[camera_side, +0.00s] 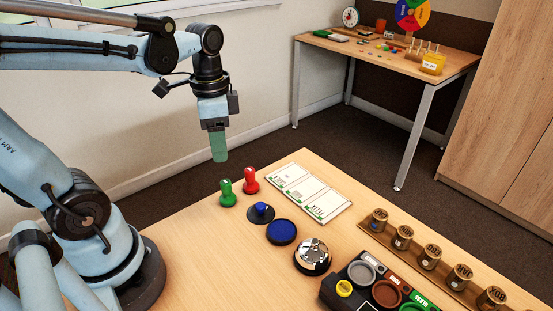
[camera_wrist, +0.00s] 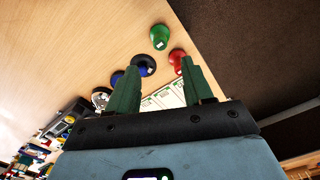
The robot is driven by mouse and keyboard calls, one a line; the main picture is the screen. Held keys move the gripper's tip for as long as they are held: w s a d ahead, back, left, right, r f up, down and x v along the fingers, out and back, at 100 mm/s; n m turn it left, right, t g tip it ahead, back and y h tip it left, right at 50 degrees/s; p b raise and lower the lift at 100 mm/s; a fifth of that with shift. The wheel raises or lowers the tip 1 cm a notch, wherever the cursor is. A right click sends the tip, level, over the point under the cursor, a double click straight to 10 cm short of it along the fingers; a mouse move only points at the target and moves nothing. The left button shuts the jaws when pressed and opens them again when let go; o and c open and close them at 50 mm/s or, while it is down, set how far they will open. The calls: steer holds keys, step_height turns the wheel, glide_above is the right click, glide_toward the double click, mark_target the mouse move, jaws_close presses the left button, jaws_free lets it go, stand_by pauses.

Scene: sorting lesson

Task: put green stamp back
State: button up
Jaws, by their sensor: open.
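The green stamp (camera_side: 228,193) stands upright on the wooden table near its far left edge. It also shows in the wrist view (camera_wrist: 160,36), beyond the fingertips. The red stamp (camera_side: 251,180) stands close beside it, to its right. The blue stamp (camera_side: 262,210) stands on a dark round base in front of them, and a round blue ink pad (camera_side: 281,232) lies nearby. My gripper (camera_side: 218,147) hangs above the table, higher than the green stamp and apart from it. In the wrist view its green fingers (camera_wrist: 160,84) are spread with nothing held between them.
A white card with three panels (camera_side: 309,191) lies to the right of the red stamp. A silver bell (camera_side: 312,256), a dark box with coloured round parts (camera_side: 341,289) and a wooden rack of labelled pots (camera_side: 417,256) stand farther right. The table's front left is clear.

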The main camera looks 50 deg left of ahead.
steer(key=w+d+n+t, duration=0.2)
steer(key=d+n+t, duration=0.3)
steer(key=t, duration=0.2)
steer(key=shift+w+d, duration=0.3)
steer(key=shift+w, duration=0.1)
